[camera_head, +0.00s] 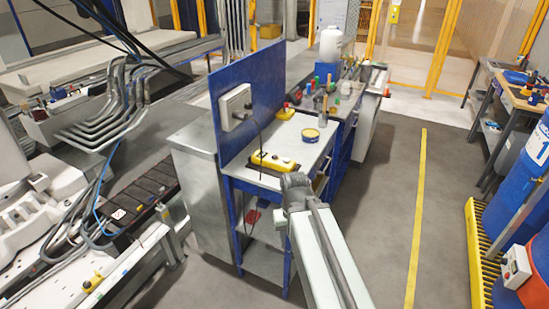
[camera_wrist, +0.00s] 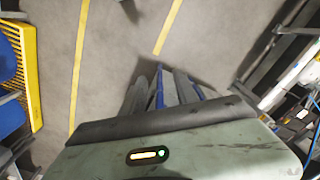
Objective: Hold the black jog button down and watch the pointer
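A yellow control box (camera_head: 273,161) lies on the grey top of the blue workbench (camera_head: 315,123). Small buttons show on it, but I cannot make out which is the black jog button. A pale box (camera_head: 235,106) is fixed to the blue back panel, with a cable running down; no pointer is readable at this size. The dark end of my arm (camera_head: 296,186) is in front of the bench, right of and nearer than the yellow box, apart from it in the picture. In the wrist view, dark finger-like shapes (camera_wrist: 160,88) point at the floor; whether they are open or shut is unclear.
Blue cylinders (camera_head: 518,180) stand at the right on a yellow grating. The floor with the yellow line (camera_head: 419,205) is clear.

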